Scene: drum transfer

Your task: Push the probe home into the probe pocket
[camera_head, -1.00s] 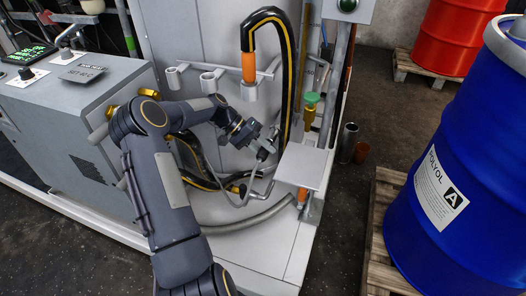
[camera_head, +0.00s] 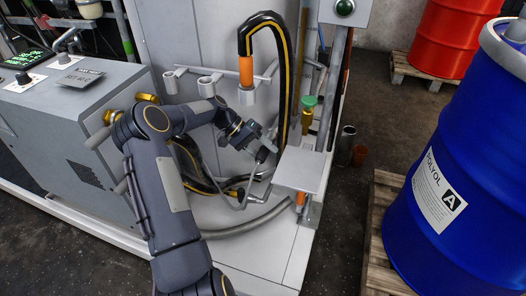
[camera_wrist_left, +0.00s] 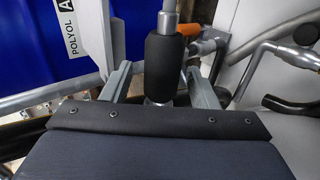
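My left gripper (camera_head: 266,148) is low in front of the grey cabinet, left of a white shelf plate. In the left wrist view its two grey fingers (camera_wrist_left: 163,82) stand on either side of the probe (camera_wrist_left: 165,58), which has a black grip and a thin metal rod. The fingers appear closed on the black grip. In the head view the probe (camera_head: 262,156) is small and partly hidden by the gripper, and a grey cable (camera_head: 243,196) loops below it. I cannot tell which opening is the probe pocket. My right gripper is not in view.
The white shelf plate (camera_head: 301,169) is close to the right of the gripper. A black-and-yellow hose (camera_head: 287,75) with an orange sleeve (camera_head: 246,71) hangs behind. A blue drum (camera_head: 470,170) stands on a pallet at right. A control console (camera_head: 75,125) stands at left.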

